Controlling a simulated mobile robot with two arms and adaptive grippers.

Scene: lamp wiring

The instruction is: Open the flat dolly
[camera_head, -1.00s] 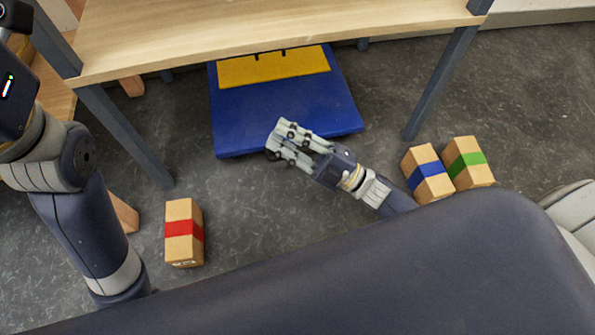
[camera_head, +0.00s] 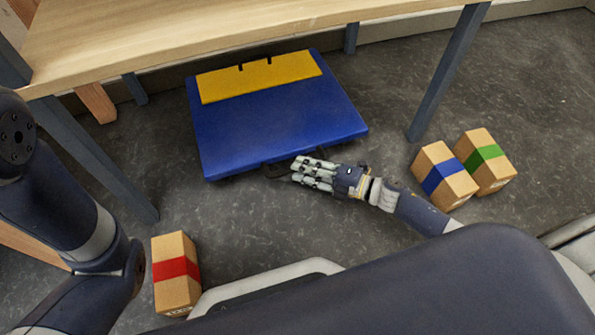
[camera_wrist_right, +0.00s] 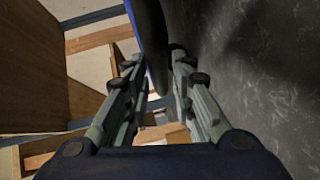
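The flat dolly (camera_head: 270,125) is a blue slab with a yellow panel (camera_head: 260,79) on its far part, lying on the floor under the table in the head view. A black handle (camera_head: 274,171) shows at its front edge. My right gripper (camera_head: 297,172) is low at that front edge, beside the handle, its fingers pointing left. In the right wrist view the gripper (camera_wrist_right: 157,72) has its fingers apart, with the dolly's blue edge (camera_wrist_right: 133,20) and a dark part beyond and between them. Whether a finger touches the handle I cannot tell. My left arm shows at the left; its gripper is out of view.
A wooden table (camera_head: 215,35) on grey legs stands over the dolly's far side. A red-banded box (camera_head: 176,252) stands at the lower left. A blue-banded box (camera_head: 431,157) and a green-banded box (camera_head: 497,172) stand at the right.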

